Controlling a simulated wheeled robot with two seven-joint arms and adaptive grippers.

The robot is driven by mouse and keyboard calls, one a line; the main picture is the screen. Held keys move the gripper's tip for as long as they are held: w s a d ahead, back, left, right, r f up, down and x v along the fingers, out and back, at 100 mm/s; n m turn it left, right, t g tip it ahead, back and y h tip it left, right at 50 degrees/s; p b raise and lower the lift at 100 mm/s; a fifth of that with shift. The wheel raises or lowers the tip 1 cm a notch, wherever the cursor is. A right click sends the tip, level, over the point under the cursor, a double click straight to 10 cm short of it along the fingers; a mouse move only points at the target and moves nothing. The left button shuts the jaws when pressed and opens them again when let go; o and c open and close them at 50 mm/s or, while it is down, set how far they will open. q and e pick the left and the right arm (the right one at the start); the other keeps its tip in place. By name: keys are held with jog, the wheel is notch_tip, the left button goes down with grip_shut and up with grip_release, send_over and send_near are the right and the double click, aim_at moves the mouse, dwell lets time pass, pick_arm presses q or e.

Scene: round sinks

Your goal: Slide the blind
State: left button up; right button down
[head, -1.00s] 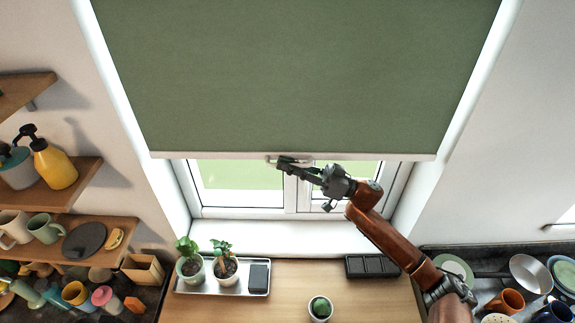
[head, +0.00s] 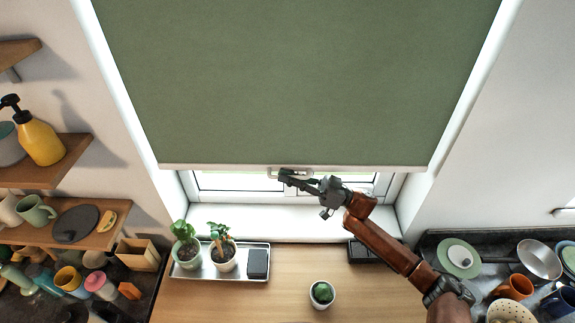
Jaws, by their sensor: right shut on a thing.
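The green blind (head: 300,85) covers most of the window in the head view. Its pale bottom bar (head: 220,167) hangs low, with a strip of window (head: 235,182) showing beneath it. A small handle (head: 300,171) sits at the middle of the bar. My right gripper (head: 284,176) is shut on the handle, its arm reaching in from the lower right. The fingertips partly hide the handle. My left gripper is not in view.
Below the window are a white sill (head: 260,222) and a wooden counter (head: 240,300). A tray (head: 205,274) with two potted plants and a small cactus pot (head: 321,295) stand there. Shelves (head: 60,162) are at left, dishes (head: 538,260) at right.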

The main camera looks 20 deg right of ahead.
notch_tip(320, 180, down, 11)
jog(key=b, duration=0.4)
jog(key=c, duration=2.3)
grip_release()
jog(key=shift+d+f, duration=0.1)
jog(key=shift+d, duration=0.05)
jog(key=v, duration=0.7)
jog(key=shift+d+b, duration=0.1)
jog(key=shift+b, duration=0.2)
